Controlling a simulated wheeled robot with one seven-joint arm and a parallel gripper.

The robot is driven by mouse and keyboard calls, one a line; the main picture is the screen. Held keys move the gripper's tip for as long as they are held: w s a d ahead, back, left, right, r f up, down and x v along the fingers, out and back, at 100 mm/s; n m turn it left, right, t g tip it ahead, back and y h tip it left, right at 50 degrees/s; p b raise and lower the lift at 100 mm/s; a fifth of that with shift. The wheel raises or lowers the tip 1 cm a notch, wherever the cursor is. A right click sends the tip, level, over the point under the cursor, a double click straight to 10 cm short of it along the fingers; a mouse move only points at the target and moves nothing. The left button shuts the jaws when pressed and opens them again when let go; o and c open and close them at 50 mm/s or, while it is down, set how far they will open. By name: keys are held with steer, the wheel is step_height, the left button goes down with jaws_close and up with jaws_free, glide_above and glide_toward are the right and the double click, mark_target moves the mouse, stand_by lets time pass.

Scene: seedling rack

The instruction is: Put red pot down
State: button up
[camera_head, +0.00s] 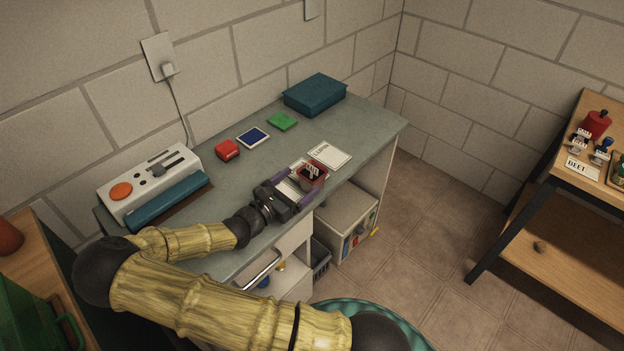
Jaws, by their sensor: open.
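A small red pot (323,177) with dark soil and pale tags in it is near the front edge of the grey-green desk (200,221). My gripper (308,176) reaches in from the lower left, with its purple fingers open on either side of the pot. The pot appears to rest on the desk, beside or partly over a white card that the gripper partly hides. I cannot tell whether the fingers touch the pot. Another white card (330,157) with lettering lies just behind it.
A red block (227,150), a blue square (253,138), a green square (283,121) and a teal box (315,95) stand along the desk's back. A white device (150,184) is at the left. A wooden rack (560,235) with a red can (596,123) is at right.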

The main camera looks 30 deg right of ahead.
mark_target(305, 178)
steer(key=shift+x, duration=1.55)
steer(key=shift+d, duration=0.1)
steer(key=x, duration=0.5)
steer(key=shift+w+f, duration=0.2)
steer(key=shift+f, duration=0.1)
steer(key=c, duration=1.2)
step_height(305, 178, up, 10)
steer(key=shift+p, duration=0.5)
